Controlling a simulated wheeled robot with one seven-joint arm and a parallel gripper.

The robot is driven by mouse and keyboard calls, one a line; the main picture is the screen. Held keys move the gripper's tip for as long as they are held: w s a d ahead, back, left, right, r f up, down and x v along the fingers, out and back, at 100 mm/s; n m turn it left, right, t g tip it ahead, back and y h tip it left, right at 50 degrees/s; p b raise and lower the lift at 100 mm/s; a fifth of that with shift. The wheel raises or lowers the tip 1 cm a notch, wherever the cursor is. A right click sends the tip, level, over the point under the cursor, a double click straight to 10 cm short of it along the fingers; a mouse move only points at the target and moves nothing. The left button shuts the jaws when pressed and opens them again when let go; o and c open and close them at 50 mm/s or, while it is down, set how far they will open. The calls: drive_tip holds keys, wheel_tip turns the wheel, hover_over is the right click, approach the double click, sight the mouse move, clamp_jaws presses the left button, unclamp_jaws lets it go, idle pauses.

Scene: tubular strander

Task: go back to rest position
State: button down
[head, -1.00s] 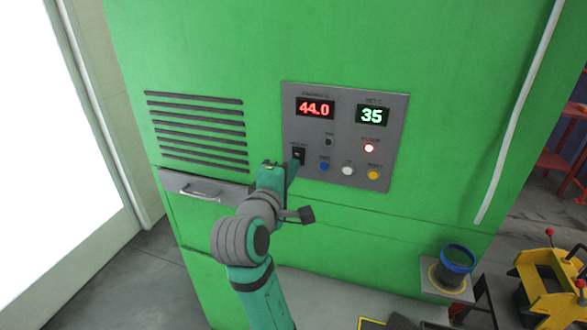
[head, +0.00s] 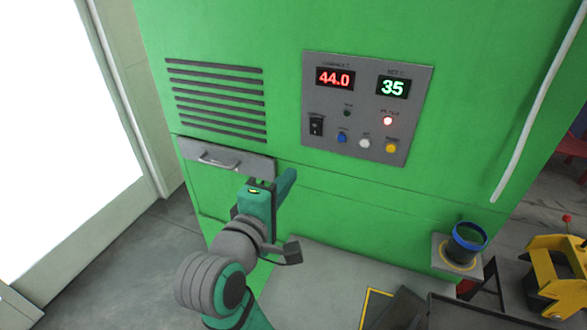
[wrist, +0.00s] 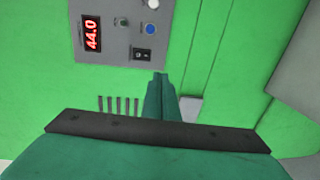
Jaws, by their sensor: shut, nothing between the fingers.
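My gripper (head: 284,183) is shut and empty in the head view, in front of the green cabinet, below and left of the grey control panel (head: 420,120). It stands apart from the panel's switch and buttons. In the wrist view the shut fingers (wrist: 160,78) point toward the cabinet front, and the panel (wrist: 110,42) shows at the upper left. The panel has a red display (head: 335,78) reading 44.0 and a green display (head: 393,87) reading 35. A red lamp (head: 388,120) is lit. A black rocker switch (head: 316,126) sits at the panel's lower left.
A grey drawer front with a handle (head: 220,161) is just left of my gripper, below a slotted vent (head: 215,100). A blue-rimmed cup (head: 468,242) stands on a bracket at the right. Yellow equipment (head: 556,275) is at the lower right. Open floor lies at the left.

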drive_tip(key=s+f+m+y, duration=0.2)
drive_tip(key=s+f, duration=0.1)
drive_tip(key=f, duration=0.6)
drive_tip(key=s+f+m+y, duration=0.1)
drive_tip(key=s+f, duration=0.2)
drive_tip(key=f, duration=0.6)
drive_tip(key=s+f+m+y, duration=0.2)
drive_tip(key=s+f, duration=0.2)
drive_tip(key=f, duration=0.6)
drive_tip(key=s+d+f+m, duration=0.2)
drive_tip(key=s+m, duration=0.1)
drive_tip(key=s, duration=0.5)
drive_tip(key=s+d+f+m, duration=0.1)
drive_tip(key=s+f+m, duration=0.1)
drive_tip(key=s, duration=0.7)
drive_tip(key=s+d+f+m, duration=0.2)
drive_tip(key=s+m, duration=0.2)
drive_tip(key=s, duration=0.5)
drive_tip(key=shift+s+d+f+m+g, duration=0.15)
drive_tip(key=shift+d+f+m+g, duration=0.15)
drive_tip(key=shift+d+m, duration=0.1)
